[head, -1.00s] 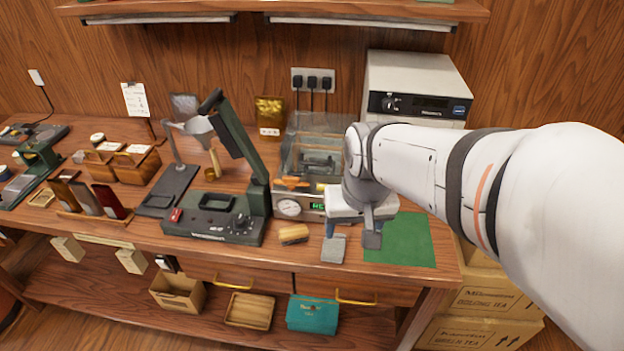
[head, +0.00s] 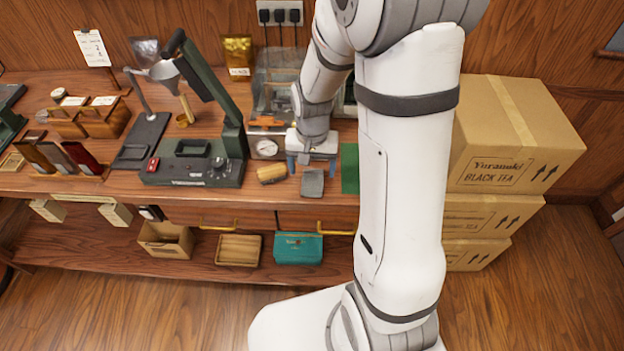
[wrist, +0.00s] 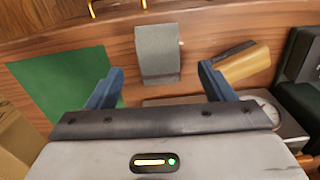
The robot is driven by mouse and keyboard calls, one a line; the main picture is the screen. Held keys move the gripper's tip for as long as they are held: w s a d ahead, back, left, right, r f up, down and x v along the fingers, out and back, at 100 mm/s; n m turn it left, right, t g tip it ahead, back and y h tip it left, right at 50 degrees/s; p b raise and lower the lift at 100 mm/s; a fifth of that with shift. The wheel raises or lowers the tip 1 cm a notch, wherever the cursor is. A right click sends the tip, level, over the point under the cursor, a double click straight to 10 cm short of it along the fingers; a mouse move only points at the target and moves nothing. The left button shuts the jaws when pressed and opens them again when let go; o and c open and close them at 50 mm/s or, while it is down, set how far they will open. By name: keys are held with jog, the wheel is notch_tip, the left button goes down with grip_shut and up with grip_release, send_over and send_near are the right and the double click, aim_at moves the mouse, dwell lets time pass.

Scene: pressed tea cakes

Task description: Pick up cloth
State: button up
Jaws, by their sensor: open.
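A small grey cloth (head: 312,183) lies flat near the front edge of the wooden bench. It also shows in the wrist view (wrist: 157,48), lying just beyond the fingertips. My gripper (head: 311,163) is open and empty, with its blue fingers pointing down behind the cloth. In the wrist view my gripper (wrist: 159,76) has one finger on each side of the cloth's line, apart from it. I cannot tell the exact height of the fingertips above the bench.
A wooden brush-like block (head: 272,174) lies close left of the cloth. A green mat (head: 350,170) lies to the right, partly hidden by my arm. A dark green press (head: 195,163) stands left, and a scale (head: 265,148) behind. Cardboard boxes (head: 515,130) are stacked at right.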

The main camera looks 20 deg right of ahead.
aim_at(313, 179)
jog(key=shift+w+d+f+p, duration=0.15)
jog(key=shift+f+p, duration=0.2)
jog(key=shift+f, duration=1.8)
jog(key=shift+c, duration=0.3)
jog(key=c, duration=1)
notch_tip(313, 179, up, 10)
jog(key=shift+r+b, duration=0.1)
jog(key=shift+b, duration=0.4)
